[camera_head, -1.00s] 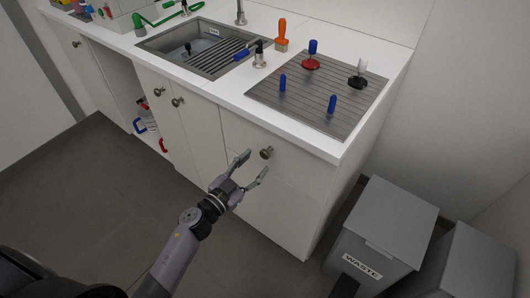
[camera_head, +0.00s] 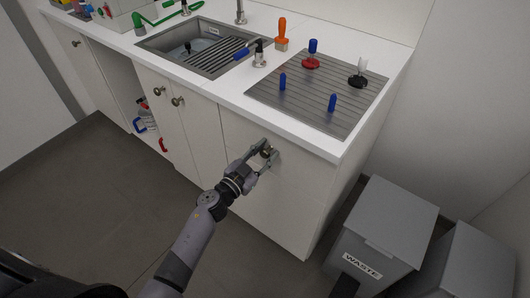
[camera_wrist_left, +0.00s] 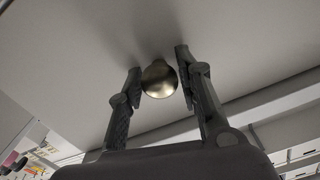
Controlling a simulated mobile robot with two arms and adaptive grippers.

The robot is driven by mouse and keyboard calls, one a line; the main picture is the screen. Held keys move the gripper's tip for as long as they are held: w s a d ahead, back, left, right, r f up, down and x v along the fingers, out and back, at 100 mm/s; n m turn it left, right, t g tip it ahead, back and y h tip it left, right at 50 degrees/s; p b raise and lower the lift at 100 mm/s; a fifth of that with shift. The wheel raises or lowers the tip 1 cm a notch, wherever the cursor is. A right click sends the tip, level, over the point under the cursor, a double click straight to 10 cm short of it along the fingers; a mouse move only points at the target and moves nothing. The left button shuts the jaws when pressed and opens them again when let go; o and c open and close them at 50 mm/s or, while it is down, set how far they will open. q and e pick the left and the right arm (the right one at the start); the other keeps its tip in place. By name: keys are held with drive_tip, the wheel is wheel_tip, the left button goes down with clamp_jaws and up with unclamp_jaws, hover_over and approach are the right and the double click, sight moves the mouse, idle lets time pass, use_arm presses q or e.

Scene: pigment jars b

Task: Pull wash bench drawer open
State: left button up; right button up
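The wash bench (camera_head: 215,100) is white, with round metal knobs on its front. My left gripper (camera_head: 267,153) is at the knob (camera_head: 267,151) on the right-hand front panel (camera_head: 290,195), which is flush with the bench. In the left wrist view the brass-coloured knob (camera_wrist_left: 159,79) sits between the two dark fingers of my left gripper (camera_wrist_left: 158,78). My right gripper is not in view.
Two grey bins, one marked WASTE (camera_head: 385,230), stand on the floor right of the bench. A sink (camera_head: 200,48) and a ribbed grey drainer (camera_head: 318,92) with several stamp-like tools are on top. The floor (camera_head: 90,200) left of my arm is clear.

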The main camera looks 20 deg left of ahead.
use_arm(q)
clamp_jaws()
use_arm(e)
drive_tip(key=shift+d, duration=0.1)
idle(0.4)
